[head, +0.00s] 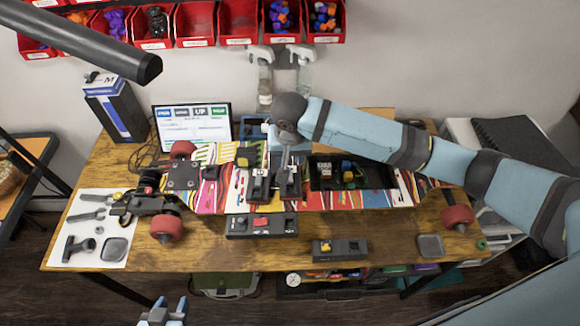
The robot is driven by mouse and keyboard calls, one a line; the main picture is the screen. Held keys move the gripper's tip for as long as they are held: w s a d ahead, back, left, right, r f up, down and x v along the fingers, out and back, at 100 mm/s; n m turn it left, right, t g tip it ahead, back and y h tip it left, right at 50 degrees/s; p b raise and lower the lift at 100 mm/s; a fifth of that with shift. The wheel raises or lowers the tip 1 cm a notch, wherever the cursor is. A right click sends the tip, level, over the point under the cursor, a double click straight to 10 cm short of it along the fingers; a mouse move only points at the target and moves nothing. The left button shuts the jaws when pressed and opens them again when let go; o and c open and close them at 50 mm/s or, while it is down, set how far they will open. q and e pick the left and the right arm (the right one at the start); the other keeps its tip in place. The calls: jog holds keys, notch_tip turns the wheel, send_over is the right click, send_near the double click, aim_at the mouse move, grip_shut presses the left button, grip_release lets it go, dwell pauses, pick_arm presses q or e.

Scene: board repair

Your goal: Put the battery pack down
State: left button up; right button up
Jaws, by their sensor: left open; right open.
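The patterned longboard (215,197) lies across the wooden table, with red wheels at both ends. My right arm comes in from the right, and its gripper (274,186) is over the middle of the board, open, with dark fingers spread apart. An open black compartment (350,174) with small coloured parts is to the right of it. Two dark modules lie in front of the board: one with a red part (262,226), one with a yellow part (340,250). I cannot tell which dark piece is the battery pack. My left gripper (165,312) is open and empty, below the table's front edge.
A white mat (90,228) with tools lies at the left. A screen (193,124) and a blue-black box (115,108) stand at the back. Red bins (195,25) hang on the wall. A dark grey pad (430,246) lies at the front right. Bare table lies around the front modules.

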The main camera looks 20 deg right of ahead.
jog(key=shift+s+r, duration=0.15)
jog(key=shift+r, duration=1.2)
jog(key=s+a+f+n+t+y, duration=0.1)
jog(key=s+a+f+n+y, duration=0.1)
jog(key=s, duration=0.4)
jog(key=s+a+f+n+y, duration=0.1)
jog(key=s+a+n, duration=0.1)
jog(key=s, duration=0.4)
jog(key=s+d+f+n+t+h, duration=0.1)
jog(key=s+d+f+h, duration=0.1)
jog(key=s+d, duration=1.35)
jog(key=w+a+f+t+y, duration=0.1)
jog(key=w+a+f+t, duration=0.1)
jog(key=f, duration=0.4)
jog(key=w+a+f+n+t+y, duration=0.1)
jog(key=w+a+f+t, duration=0.2)
jog(key=a+f+t, duration=0.2)
jog(key=shift+w+a+f+t+y+p, duration=0.3)
jog(key=shift+f+p, duration=0.05)
jog(key=shift+f, duration=0.15)
